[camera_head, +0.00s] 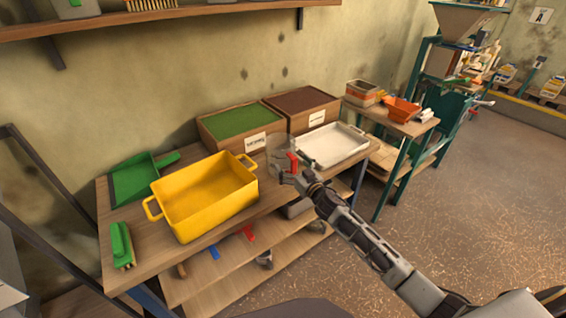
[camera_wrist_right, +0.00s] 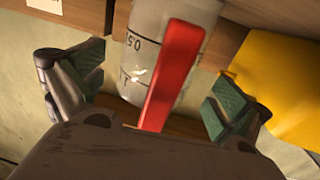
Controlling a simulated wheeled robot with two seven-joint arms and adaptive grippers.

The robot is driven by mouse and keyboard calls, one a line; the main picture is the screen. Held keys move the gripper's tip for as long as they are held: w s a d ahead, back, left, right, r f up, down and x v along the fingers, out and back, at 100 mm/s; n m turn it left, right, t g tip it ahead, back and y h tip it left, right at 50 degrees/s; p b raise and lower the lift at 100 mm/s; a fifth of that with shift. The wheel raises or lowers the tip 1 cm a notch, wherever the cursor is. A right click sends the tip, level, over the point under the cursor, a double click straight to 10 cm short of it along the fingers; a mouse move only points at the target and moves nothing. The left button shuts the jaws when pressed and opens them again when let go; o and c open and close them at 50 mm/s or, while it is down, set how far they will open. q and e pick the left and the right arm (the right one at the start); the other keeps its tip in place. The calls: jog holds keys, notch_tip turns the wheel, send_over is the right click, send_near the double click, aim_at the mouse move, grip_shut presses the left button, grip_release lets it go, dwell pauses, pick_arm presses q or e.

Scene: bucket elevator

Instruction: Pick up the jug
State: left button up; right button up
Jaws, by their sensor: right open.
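The jug is a clear measuring jug (camera_head: 281,160) with dark graduation marks and a red handle, standing on the workbench between the yellow tub and the white tray. In the right wrist view the jug (camera_wrist_right: 148,52) is upper centre and its red handle (camera_wrist_right: 173,75) points towards my palm. My right gripper (camera_head: 291,177) is at the jug's handle side. In the right wrist view its two green-padded fingers (camera_wrist_right: 158,95) are spread apart, with the handle between them. I cannot tell whether either finger touches it. My left gripper is not in view.
The yellow tub (camera_head: 207,196) is close on the jug's left, the white tray (camera_head: 333,146) on its right. Green-filled (camera_head: 240,122) and brown-filled (camera_head: 301,101) boxes stand behind. A green dustpan (camera_head: 134,180) and brush (camera_head: 121,243) lie at the left. The lower shelf (camera_head: 207,272) holds tools.

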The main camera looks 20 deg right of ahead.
aim_at(288, 150)
jog(key=shift+x, duration=1.9)
jog(key=shift+w+a, duration=0.15)
jog(key=shift+a, duration=0.05)
jog(key=shift+c, duration=1)
jog(key=c, duration=0.5)
jog(key=shift+c, duration=1.4)
jog(key=shift+r, duration=0.55)
notch_tip(288, 150, up, 4)
jog(key=shift+r+p, duration=0.2)
jog(key=shift+p, duration=0.55)
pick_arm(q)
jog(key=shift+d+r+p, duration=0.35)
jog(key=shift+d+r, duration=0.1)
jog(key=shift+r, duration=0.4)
pick_arm(e)
jog(key=shift+r, duration=2.2)
